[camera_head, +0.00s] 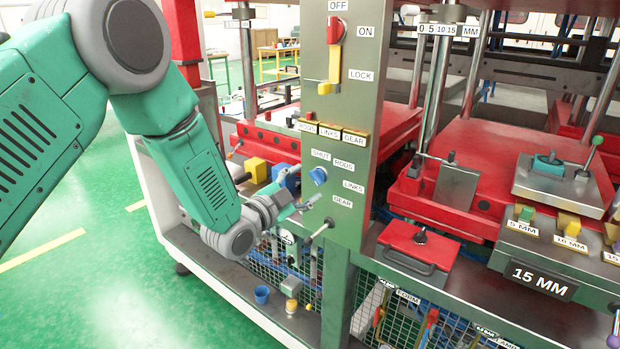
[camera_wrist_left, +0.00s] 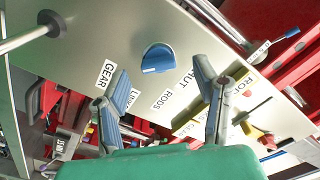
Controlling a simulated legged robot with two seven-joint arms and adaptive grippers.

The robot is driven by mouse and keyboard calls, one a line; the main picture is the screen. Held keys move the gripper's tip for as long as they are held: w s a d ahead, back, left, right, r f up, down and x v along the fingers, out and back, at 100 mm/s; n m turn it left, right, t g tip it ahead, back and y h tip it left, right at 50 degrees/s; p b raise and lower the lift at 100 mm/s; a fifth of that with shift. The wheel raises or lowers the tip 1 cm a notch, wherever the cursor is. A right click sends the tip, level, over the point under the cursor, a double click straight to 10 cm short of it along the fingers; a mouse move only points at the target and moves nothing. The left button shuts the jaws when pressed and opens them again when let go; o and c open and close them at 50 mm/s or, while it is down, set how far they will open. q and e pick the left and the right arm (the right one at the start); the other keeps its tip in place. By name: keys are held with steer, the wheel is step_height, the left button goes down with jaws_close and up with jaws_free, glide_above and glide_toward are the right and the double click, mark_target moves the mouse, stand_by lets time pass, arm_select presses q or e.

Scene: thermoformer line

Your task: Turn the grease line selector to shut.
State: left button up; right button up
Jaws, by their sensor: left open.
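The grease line selector is a blue knob (camera_head: 318,176) on the grey upright panel, ringed by the labels SHUT, RODS, LINKS and GEAR. It also shows in the left wrist view (camera_wrist_left: 157,58), with a pale mark along its lower edge. I cannot tell for sure which label it points at. My left gripper (camera_head: 300,187) is just left of the knob, facing the panel. In the left wrist view the open fingers (camera_wrist_left: 162,76) stand apart, with the knob ahead between them and no clear contact. The right gripper is not in view.
Above are a red OFF/ON/LOCK switch (camera_head: 336,31) with a yellow handle, and yellow-edged label plates (camera_head: 330,131). A red block with a handle (camera_head: 418,245) lies right of the panel.

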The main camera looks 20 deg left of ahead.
mark_target(315, 181)
arm_select(q)
steer(key=x, duration=0.2)
steer(key=shift+w+d+f, duration=0.1)
steer(key=shift+w+d, duration=0.1)
steer(key=shift+d, duration=0.15)
steer(key=shift+w+d, duration=0.2)
steer(key=shift+d, duration=0.05)
steer(key=shift+a, duration=0.35)
steer(key=c, duration=0.3)
steer(key=shift+a, duration=0.15)
steer(key=c, duration=0.8)
steer(key=shift+c, duration=0.2)
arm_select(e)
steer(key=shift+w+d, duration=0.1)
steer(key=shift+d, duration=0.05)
